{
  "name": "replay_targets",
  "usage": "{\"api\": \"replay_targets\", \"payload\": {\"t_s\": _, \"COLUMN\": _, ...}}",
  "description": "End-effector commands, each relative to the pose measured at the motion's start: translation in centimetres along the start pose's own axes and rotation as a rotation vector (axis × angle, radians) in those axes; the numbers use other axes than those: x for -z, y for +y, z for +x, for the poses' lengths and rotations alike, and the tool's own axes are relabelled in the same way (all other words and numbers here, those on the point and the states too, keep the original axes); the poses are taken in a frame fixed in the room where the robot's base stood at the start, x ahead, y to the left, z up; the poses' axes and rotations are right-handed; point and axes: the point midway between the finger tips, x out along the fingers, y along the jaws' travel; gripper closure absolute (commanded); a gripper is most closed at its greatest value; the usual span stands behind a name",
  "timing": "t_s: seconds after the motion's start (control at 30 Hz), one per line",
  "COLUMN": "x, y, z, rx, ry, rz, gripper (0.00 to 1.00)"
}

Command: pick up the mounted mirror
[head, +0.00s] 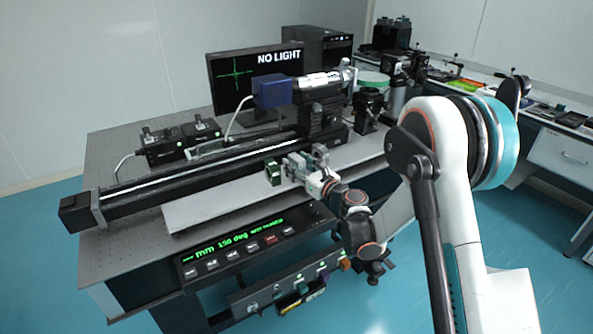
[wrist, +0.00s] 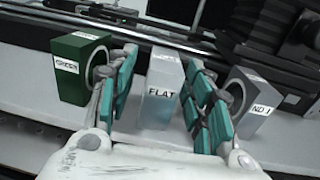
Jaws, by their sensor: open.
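A light grey block labelled FLAT (wrist: 161,92) stands upright on a pale grey board in the wrist view. It is the likely mounted mirror, though no mirror face shows clearly. My gripper (wrist: 162,66) is open, with one teal-padded finger on each side of this block. A gap shows on both sides, so the fingers do not appear to grip it. In the head view my gripper (head: 295,168) is low over the front board, and the block there is hard to make out among the fingers.
A green mount labelled GREEN (wrist: 80,66) stands close left of my fingers, and a grey ND 1 mount (wrist: 252,97) close right. Behind lies a long black rail (head: 180,182) with a blue box (head: 272,92). The board's left part (head: 200,208) is clear.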

Motion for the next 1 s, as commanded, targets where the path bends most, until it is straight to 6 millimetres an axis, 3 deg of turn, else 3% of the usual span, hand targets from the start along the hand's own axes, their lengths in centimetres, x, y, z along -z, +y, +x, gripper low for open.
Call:
{"api": "replay_targets", "payload": {"t_s": 0.33, "x": -0.10, "y": -0.04, "z": 0.85, "rx": 0.001, "ry": 0.000, "rz": 0.000, "gripper": 0.53}}
{"api": "replay_targets", "payload": {"t_s": 0.53, "x": -0.09, "y": -0.03, "z": 0.83, "rx": 0.001, "ry": 0.000, "rz": 0.000, "gripper": 0.99}}
{"api": "replay_targets", "payload": {"t_s": 1.0, "x": -0.67, "y": -0.03, "z": 0.81, "rx": 0.001, "ry": 0.000, "rz": 0.000, "gripper": 1.00}}
